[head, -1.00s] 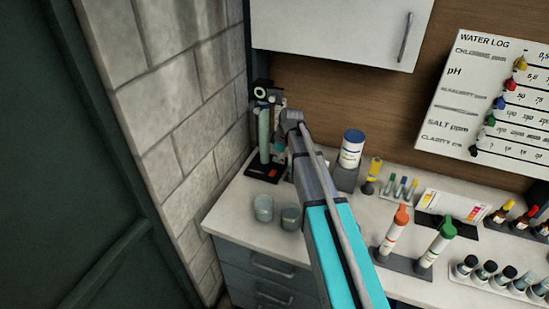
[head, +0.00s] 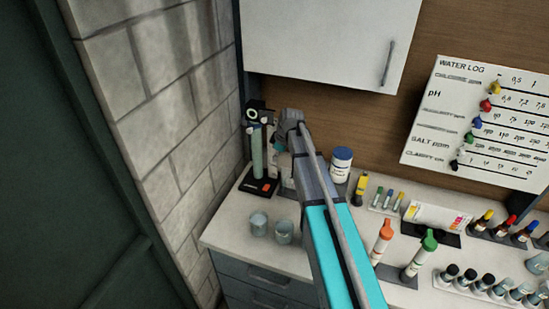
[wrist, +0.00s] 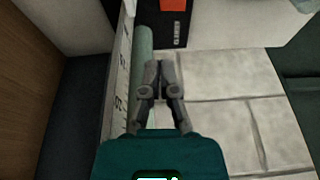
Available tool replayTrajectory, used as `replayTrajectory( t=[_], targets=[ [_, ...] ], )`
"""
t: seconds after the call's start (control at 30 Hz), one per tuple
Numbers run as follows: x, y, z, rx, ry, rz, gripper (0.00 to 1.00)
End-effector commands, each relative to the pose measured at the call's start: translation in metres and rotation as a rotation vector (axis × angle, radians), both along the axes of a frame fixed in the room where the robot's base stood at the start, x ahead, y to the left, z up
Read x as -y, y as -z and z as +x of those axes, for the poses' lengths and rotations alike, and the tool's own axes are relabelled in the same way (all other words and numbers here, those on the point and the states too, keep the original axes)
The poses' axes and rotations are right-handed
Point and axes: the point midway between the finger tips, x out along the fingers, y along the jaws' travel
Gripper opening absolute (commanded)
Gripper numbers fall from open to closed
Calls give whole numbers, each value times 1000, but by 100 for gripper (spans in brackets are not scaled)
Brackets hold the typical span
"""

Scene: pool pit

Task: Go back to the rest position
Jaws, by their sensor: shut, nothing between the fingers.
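My gripper (wrist: 159,78) is shut and empty in the wrist view, its fingertips together. Beside and behind it in that view are a grey-green tube (wrist: 142,60) and a pale strip with a printed scale (wrist: 121,75). In the head view my arm reaches over the counter toward the tall tube stand (head: 257,145) in the left corner. The fingers are mostly hidden behind my arm there, so I cannot tell whether they touch the stand.
The block wall (head: 165,110) is close on the left, with a white cabinet (head: 330,40) above. Two cups (head: 259,223) stand on the counter (head: 228,238) in front of the stand. A blue-lidded jar (head: 341,165), an orange-capped tube (head: 381,242) and several bottles stand right of my arm.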

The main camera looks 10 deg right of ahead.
Motion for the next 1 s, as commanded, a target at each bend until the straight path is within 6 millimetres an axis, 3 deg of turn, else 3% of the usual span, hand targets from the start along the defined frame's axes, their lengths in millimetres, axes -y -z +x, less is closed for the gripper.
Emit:
replayTrajectory(
  t=[0.67,0.87,1.0],
  targets=[
    [1,-3,0,0,0,0,0],
    [0,1,-16,-19,44,-7,0],
    [-2,7,-43,-54,131,-18,0]
  ],
)
